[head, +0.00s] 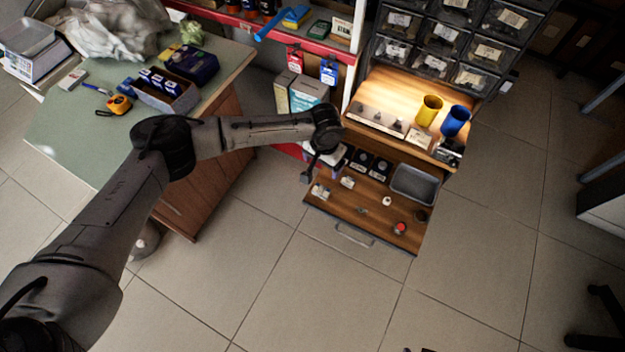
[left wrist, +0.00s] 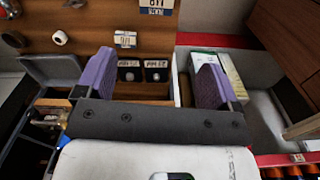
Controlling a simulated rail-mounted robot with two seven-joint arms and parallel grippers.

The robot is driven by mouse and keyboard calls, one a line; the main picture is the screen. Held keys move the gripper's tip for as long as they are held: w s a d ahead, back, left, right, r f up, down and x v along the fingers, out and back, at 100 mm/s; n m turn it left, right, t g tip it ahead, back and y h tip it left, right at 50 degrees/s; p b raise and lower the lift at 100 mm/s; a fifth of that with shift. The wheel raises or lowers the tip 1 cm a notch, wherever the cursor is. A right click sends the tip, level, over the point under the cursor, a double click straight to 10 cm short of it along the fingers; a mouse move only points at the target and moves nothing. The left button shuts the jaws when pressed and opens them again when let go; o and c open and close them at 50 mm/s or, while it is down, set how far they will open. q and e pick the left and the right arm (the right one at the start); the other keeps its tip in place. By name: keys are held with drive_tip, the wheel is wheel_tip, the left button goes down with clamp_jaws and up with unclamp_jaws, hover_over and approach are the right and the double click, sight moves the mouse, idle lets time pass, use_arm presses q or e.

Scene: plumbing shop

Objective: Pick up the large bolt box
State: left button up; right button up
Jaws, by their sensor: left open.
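Two black boxes with pale labels stand side by side at the back of the pulled-out drawer, one (head: 361,160) left of the other (head: 380,168). They also show in the left wrist view, one (left wrist: 129,76) beside the other (left wrist: 157,73). Two small white labelled boxes lie nearer the drawer front, one (head: 320,191) and another (head: 347,183). The labels are too small to tell which is the large bolt box. My left gripper (head: 309,174) is open and empty by the drawer's left side; its purple pads (left wrist: 155,80) frame the black boxes in the wrist view. My right gripper is out of view.
The wooden drawer (head: 375,225) also holds a grey tray (head: 413,184) and small parts. Above it, a lit worktop (head: 395,92) carries a yellow cup (head: 429,110) and a blue cup (head: 455,121). A green-topped bench (head: 70,140) stands left. The floor in front is clear.

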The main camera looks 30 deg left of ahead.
use_arm(q)
drive_tip(key=s+f+n, duration=0.1)
drive_tip(key=s, duration=0.1)
drive_tip(key=b, duration=0.3)
hover_over(322, 189)
wheel_tip(322, 189, down, 7)
drive_tip(key=shift+s+f, duration=0.1)
drive_tip(key=shift+f, duration=0.05)
drive_tip(key=shift+a+f+b, duration=0.1)
drive_tip(key=shift+f+b, duration=0.3)
drive_tip(key=shift+f, duration=0.1)
drive_tip(key=f+b, duration=0.1)
drive_tip(key=f, duration=0.1)
drive_tip(key=f+b, duration=0.2)
drive_tip(key=shift+w+f, duration=0.2)
drive_tip(key=shift+f, duration=0.2)
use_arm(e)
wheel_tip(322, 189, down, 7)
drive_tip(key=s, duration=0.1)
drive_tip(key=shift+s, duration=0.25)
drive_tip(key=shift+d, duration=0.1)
use_arm(q)
drive_tip(key=c, duration=1.1)
